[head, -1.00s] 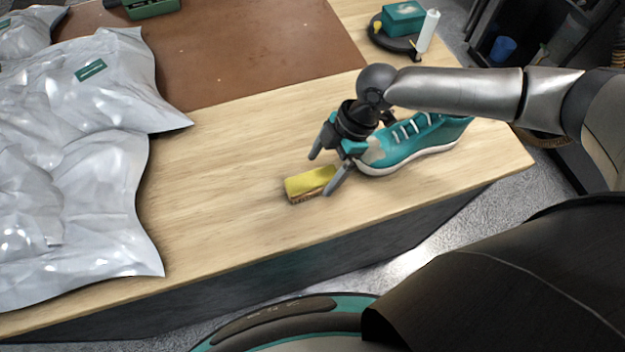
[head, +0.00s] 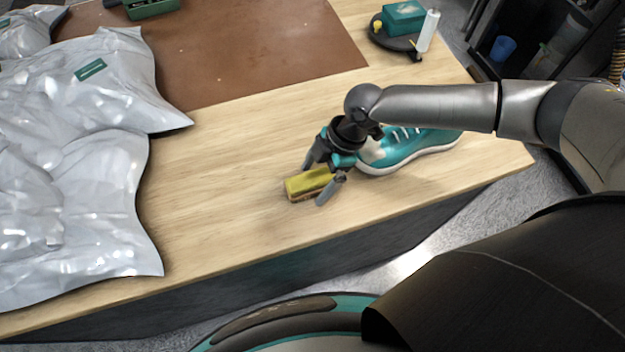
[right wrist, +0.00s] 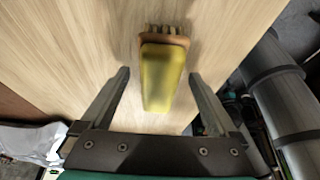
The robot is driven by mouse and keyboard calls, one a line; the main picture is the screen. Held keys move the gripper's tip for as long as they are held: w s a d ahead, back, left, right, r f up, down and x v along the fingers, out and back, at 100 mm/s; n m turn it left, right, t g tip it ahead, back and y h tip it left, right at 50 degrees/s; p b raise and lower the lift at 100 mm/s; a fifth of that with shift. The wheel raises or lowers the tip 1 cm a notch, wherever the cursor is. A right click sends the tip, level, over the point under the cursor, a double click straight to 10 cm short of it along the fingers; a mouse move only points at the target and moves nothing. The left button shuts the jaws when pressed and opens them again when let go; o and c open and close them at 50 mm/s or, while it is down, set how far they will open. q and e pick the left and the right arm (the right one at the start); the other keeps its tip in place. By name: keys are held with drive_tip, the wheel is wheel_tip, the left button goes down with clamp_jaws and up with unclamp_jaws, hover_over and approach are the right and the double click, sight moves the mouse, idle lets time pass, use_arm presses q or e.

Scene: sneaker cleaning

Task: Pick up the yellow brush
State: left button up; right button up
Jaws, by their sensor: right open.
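The yellow brush (head: 307,184) lies on the wooden table, with a yellow top and a brown bristle side toward the table's front edge. My right gripper (head: 312,184) is open, its two fingers on either side of the brush in the head view. In the right wrist view the brush (right wrist: 163,78) sits between and partly beyond the open fingers (right wrist: 158,85), with gaps on both sides. I cannot tell how high the fingertips are above the table. My left gripper is not in view.
A teal sneaker (head: 410,150) lies right behind my right gripper. Silvery bags (head: 80,170) cover the table's left side. A brown mat (head: 250,50) lies at the back, and a dark round tray (head: 392,43) with a teal box (head: 404,18) and white bottle (head: 428,30) stands back right.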

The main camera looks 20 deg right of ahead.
sight(316, 176)
drive_tip(key=c, duration=1.5)
wheel_tip(316, 176, up, 21)
drive_tip(key=p, duration=0.1)
drive_tip(key=shift+f+p, duration=0.2)
drive_tip(key=shift+p, duration=0.2)
